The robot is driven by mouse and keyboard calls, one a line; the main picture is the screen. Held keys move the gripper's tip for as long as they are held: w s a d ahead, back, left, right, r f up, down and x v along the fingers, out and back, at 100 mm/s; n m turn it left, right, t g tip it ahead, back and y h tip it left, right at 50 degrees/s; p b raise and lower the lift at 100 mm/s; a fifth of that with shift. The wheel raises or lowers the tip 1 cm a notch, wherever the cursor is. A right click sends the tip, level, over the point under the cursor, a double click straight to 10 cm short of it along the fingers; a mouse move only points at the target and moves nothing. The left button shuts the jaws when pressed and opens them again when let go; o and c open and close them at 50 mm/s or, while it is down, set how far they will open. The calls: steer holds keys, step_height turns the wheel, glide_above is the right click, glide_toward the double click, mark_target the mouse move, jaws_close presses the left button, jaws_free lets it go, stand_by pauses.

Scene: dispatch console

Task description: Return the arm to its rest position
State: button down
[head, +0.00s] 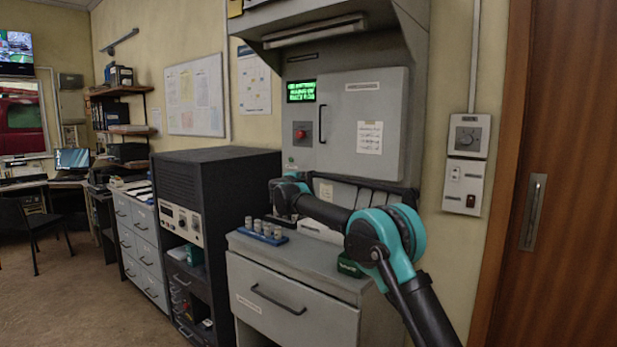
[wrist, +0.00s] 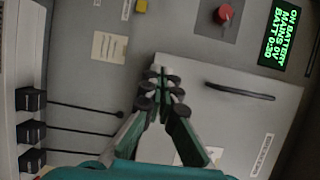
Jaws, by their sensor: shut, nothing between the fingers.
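My arm, dark with teal joints, reaches from the lower right in the head view to the front of the grey console cabinet (head: 385,92). Its wrist end is above the counter, left of the cabinet's lower middle; the fingers cannot be made out there. In the wrist view my gripper (wrist: 160,76) is shut and empty, its green fingers together at the tips. It points toward the grey panel, with the cabinet door and its dark handle (wrist: 240,92) to the right. Whether the tips touch the panel cannot be told.
Several black blocks (wrist: 30,130) line the wrist view's left side. A blue tray (head: 262,237) with small cylinders stands on the counter (head: 310,262). A wooden door (head: 560,250) is at right.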

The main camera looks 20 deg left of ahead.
steer(key=d+r+n+y, duration=0.4)
steer(key=d+n, duration=0.2)
steer(key=d, duration=0.4)
steer(key=s+d+f+n+g+y, duration=0.2)
steer(key=s+d+f+n, duration=0.15)
steer(key=s+d, duration=0.2)
steer(key=s+d+f+n+g+y, duration=0.1)
steer(key=s+d+f+n+y, duration=0.2)
steer(key=d, duration=0.4)
steer(key=s+d+f+n+g+h, duration=0.1)
steer(key=s+d+f+g+h, duration=0.2)
steer(key=s+d+f, duration=0.9)
steer(key=s+d+f+n+g+h, duration=0.2)
steer(key=s+d+f, duration=0.9)
steer(key=s, duration=0.8)
steer(key=s+d+f+n+g+h, duration=0.2)
steer(key=s+d+f+g+h, duration=0.2)
steer(key=s+d+f, duration=0.8)
steer(key=s+g, duration=0.1)
steer(key=s, duration=0.2)
steer(key=shift+s+d+f+g+h, duration=0.2)
steer(key=shift+d+f+g+h, duration=0.1)
steer(key=shift+d+f+g, duration=0.1)
